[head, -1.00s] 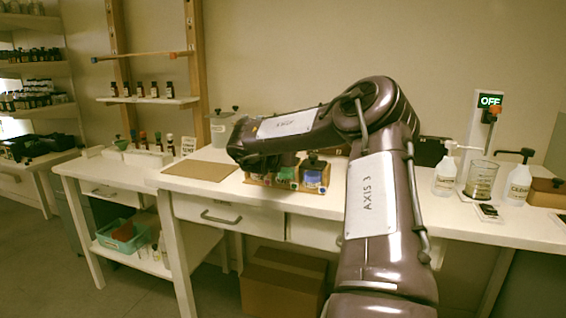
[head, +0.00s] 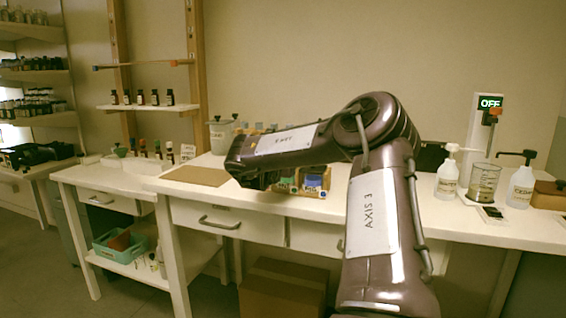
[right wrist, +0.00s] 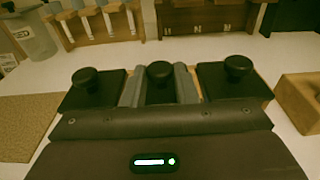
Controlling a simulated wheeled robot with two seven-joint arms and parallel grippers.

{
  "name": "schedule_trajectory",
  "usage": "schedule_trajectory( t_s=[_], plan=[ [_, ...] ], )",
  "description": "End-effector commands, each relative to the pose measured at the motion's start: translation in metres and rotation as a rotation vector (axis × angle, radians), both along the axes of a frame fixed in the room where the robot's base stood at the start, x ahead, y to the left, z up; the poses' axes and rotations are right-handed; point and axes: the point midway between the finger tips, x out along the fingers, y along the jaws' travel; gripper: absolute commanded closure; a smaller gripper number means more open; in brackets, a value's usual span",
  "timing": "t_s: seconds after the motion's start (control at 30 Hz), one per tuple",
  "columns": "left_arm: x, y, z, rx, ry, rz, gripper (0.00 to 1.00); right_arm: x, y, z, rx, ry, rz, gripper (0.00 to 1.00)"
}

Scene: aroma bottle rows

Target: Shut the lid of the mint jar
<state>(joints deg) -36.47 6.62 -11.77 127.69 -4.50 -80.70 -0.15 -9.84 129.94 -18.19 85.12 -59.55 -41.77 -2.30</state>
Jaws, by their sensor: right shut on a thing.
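A short row of jars stands in a wooden holder on the bench. A green-labelled jar (head: 287,184) and a blue-labelled jar (head: 313,181) show in the head view; my right arm hides the rest. I cannot read which is mint. In the right wrist view, three dark square lids with black knobs sit side by side: left (right wrist: 86,82), middle (right wrist: 159,76) and right (right wrist: 238,70). My right gripper (right wrist: 159,90) has its grey fingers on both sides of the middle lid, shut on it. Jar bodies are hidden there. My left gripper is not in view.
Behind the lids stands a wooden rack (right wrist: 95,28) with several vials. A grey lidded container (right wrist: 35,38) is at the back left, and a brown mat (right wrist: 25,125) lies to the left. A wooden block (right wrist: 302,98) is close on the right. Pump bottles (head: 447,180) stand further right.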

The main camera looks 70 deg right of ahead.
Motion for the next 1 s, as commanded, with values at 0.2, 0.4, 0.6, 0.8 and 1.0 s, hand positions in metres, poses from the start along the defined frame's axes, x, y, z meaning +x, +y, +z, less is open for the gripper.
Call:
schedule_trajectory(
  t_s=[0.2, 0.4, 0.6, 0.8, 1.0],
  plan=[
    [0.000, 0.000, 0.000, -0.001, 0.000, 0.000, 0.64, 0.000, 0.001, -0.004, 0.006, 0.007, 0.001, 0.63],
    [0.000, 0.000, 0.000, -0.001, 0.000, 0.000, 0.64, 0.000, 0.000, -0.002, 0.004, 0.003, 0.000, 0.52],
    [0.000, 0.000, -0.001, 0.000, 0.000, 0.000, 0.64, 0.000, 0.002, -0.001, 0.003, 0.001, 0.001, 0.52],
    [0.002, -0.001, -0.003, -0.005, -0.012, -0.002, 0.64, -0.002, 0.029, 0.001, 0.003, 0.002, 0.004, 0.52],
    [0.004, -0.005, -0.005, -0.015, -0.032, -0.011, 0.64, -0.004, 0.062, 0.003, 0.005, 0.004, 0.003, 0.52]
  ],
)
